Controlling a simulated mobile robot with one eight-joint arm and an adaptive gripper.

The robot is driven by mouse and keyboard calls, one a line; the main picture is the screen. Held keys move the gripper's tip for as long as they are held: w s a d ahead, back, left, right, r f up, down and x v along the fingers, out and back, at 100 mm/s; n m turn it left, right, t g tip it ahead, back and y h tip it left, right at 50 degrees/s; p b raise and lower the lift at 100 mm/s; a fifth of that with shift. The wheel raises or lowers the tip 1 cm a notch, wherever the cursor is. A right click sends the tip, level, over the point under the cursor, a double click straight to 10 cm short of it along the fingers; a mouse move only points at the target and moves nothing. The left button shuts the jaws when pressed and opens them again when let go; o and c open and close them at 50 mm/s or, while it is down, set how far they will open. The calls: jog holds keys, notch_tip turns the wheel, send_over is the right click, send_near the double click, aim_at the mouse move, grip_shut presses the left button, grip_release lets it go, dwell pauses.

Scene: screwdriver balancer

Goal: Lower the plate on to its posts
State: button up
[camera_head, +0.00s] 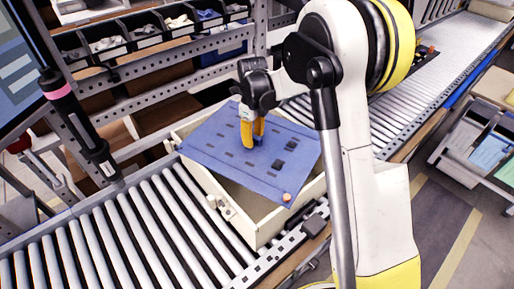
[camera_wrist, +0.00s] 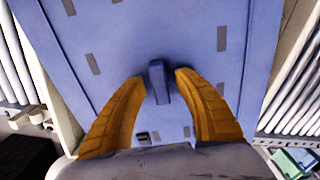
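The blue plate (camera_head: 215,140) is a flat sheet with dark slots, lying over a cream open box (camera_head: 240,215). It sits turned relative to the box, and a gap shows between its near edge and the box rim. My gripper (camera_head: 252,140) points down at the plate's middle. In the wrist view its two yellow fingers (camera_wrist: 160,78) stand close on either side of a small upright blue handle (camera_wrist: 159,85) on the plate (camera_wrist: 115,25) and appear closed on it. The posts are hidden under the plate. A small pinkish knob (camera_head: 287,197) shows at the plate's near corner.
The box stands on a roller conveyor (camera_head: 110,245). A metal rack with dark bins (camera_head: 105,45) stands behind. A tool with a pink band (camera_head: 75,115) hangs at left. Another conveyor (camera_head: 440,65) runs at right, with trays (camera_head: 485,150) beside it.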

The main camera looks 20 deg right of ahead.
aim_at(253, 136)
grip_shut()
jog(key=shift+r, duration=0.15)
jog(key=shift+r+p, duration=2.15)
jog(key=shift+r, duration=1.3)
